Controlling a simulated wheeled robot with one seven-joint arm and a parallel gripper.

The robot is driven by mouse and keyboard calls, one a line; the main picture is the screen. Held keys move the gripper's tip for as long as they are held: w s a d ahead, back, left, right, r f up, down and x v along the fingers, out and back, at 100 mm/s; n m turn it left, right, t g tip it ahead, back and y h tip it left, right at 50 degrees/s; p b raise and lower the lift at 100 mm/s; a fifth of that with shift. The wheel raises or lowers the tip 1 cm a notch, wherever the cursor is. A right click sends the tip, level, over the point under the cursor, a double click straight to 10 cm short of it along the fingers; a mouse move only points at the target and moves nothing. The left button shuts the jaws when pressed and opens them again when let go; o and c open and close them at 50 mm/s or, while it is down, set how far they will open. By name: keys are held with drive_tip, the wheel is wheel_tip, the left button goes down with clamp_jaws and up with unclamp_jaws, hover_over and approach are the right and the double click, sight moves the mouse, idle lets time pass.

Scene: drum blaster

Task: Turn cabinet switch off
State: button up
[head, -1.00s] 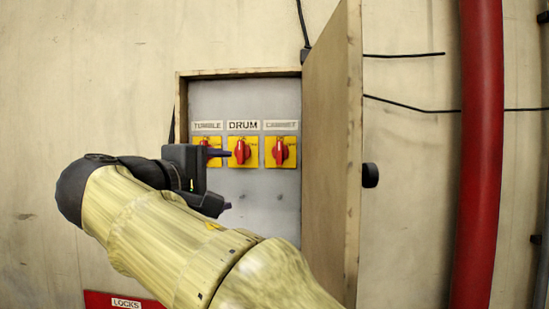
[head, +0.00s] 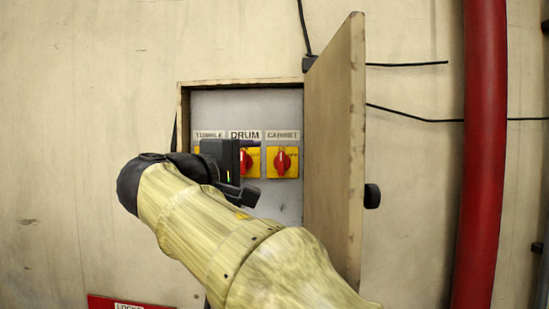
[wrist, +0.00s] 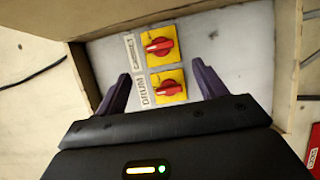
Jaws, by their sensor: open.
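The cabinet switch (head: 282,161) is a red rotary knob on a yellow plate, under the "CABINET" label, at the right of the row in the grey panel. Its knob stands roughly upright in the head view. In the wrist view the cabinet switch (wrist: 159,45) is the farther of two switches. The drum switch (wrist: 168,87) lies between the fingers' line of sight, nearer to my gripper. My gripper (wrist: 160,92) is open and empty, its two dark purple fingers apart. In the head view my gripper (head: 245,180) is in front of the panel, left of the cabinet switch, partly covering the drum switch.
The panel sits in a recessed wooden box. Its open door (head: 335,150) stands out on the right, with a black knob (head: 372,196). A red pipe (head: 482,150) runs down the wall farther right. Black cables (head: 410,64) cross the wall.

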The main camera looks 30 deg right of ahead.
sight(279, 164)
drive_tip(key=p+x, duration=0.4)
drive_tip(key=x, duration=0.6)
drive_tip(key=shift+r, duration=0.15)
drive_tip(key=shift+w+d, duration=0.25)
drive_tip(key=shift+d, duration=0.05)
drive_tip(key=c, duration=1)
